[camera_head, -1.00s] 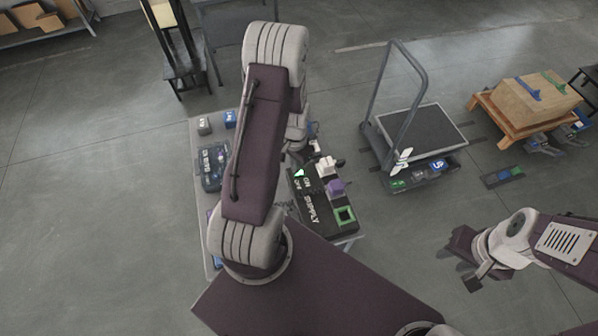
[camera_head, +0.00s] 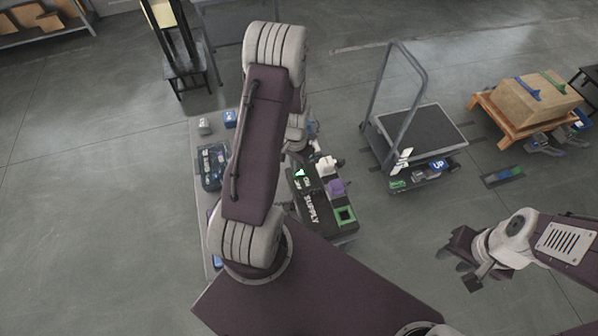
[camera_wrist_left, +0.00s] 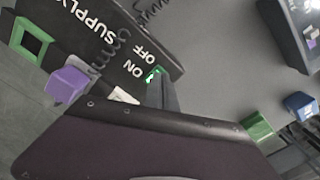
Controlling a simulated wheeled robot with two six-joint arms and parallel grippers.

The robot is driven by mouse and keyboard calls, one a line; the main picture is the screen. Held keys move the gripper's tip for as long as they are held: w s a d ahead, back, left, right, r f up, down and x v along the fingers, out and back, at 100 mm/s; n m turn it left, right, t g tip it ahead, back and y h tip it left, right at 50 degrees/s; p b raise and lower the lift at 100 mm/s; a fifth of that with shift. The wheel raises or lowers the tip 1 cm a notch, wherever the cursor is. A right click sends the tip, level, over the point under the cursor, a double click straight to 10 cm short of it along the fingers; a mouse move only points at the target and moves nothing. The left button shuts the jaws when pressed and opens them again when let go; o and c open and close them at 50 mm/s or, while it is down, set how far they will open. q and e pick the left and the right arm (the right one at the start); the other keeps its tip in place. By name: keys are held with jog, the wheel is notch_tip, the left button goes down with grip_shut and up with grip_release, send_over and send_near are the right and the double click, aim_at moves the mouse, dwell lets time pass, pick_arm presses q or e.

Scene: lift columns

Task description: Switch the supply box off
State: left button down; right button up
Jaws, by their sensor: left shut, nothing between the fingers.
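The supply box (camera_head: 322,222) is a black box on the table, with white SUPPLY, ON and OFF lettering. It also shows in the left wrist view (camera_wrist_left: 75,38). A small green-lit switch (camera_wrist_left: 153,75) sits beside the ON and OFF words; its lit part also shows in the head view (camera_head: 299,173). My left gripper (camera_wrist_left: 162,92) is shut and empty, its tip close by the switch; I cannot tell whether it touches. In the head view my own arm mostly hides that gripper. My right gripper (camera_head: 463,264) hangs over the floor at the right, far from the box.
A purple plug (camera_head: 337,188) and a green-framed socket (camera_head: 345,215) are on the box, with a white plug (camera_head: 327,165) near its far end. Another dark device (camera_head: 211,167) and small blocks are on the table's left. A trolley (camera_head: 428,128) stands beyond on the floor.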

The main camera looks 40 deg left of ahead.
pick_arm(q)
jog(key=shift+f+b, duration=0.55)
jog(key=shift+f, duration=0.25)
jog(key=shift+r, duration=0.15)
notch_tip(320, 180, up, 7)
jog(key=p, duration=0.6)
dwell(0.5)
